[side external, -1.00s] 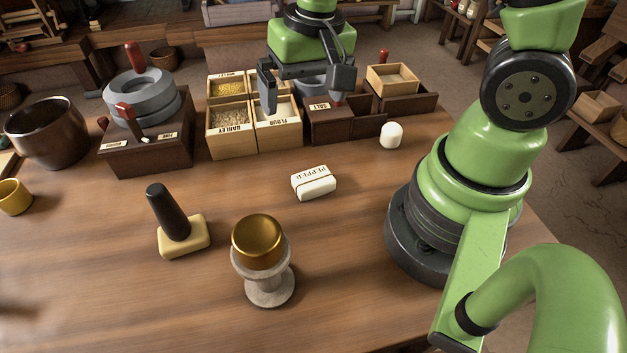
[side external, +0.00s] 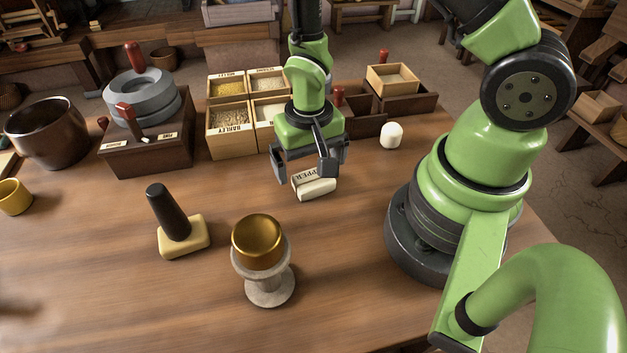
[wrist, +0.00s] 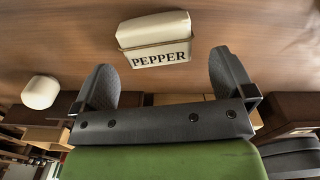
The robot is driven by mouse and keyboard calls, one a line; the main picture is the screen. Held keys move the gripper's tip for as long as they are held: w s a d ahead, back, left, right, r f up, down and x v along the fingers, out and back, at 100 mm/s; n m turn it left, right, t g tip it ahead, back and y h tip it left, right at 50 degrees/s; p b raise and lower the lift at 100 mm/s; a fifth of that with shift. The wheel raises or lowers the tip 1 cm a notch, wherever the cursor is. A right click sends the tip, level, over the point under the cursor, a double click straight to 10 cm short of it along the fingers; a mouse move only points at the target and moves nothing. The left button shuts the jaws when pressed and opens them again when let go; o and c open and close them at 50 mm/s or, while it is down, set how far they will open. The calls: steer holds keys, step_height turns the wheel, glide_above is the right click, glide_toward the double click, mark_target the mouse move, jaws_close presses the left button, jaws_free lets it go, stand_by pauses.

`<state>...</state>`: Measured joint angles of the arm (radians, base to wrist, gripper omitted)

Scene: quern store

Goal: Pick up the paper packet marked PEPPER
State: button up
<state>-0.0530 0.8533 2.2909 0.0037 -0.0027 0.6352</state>
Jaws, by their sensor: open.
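The white paper packet marked PEPPER (side external: 316,188) lies on the wooden table, partly hidden behind my gripper in the side view. In the wrist view the packet (wrist: 154,36) shows whole, with its label readable and a thin band around it. My gripper (side external: 306,179) is open and empty, just over the packet or on its far side. In the wrist view my two fingertips (wrist: 163,66) stand apart to the left and right of the packet's label end, and the packet lies a little beyond them. I cannot tell the exact height of the fingers above the table.
Wooden grain boxes (side external: 229,141) and a dark box (side external: 364,124) stand behind my gripper. A small white rounded object (side external: 391,135) sits to the right. A black-handled tool (side external: 179,226) and a brass-topped stone stand (side external: 268,273) are nearer the camera. The table around the packet is clear.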

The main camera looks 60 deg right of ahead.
mark_target(311, 173)
steer(key=shift+s+f, duration=0.1)
steer(key=shift+f, duration=1.55)
steer(key=c, duration=0.9)
steer(key=shift+r, duration=0.1)
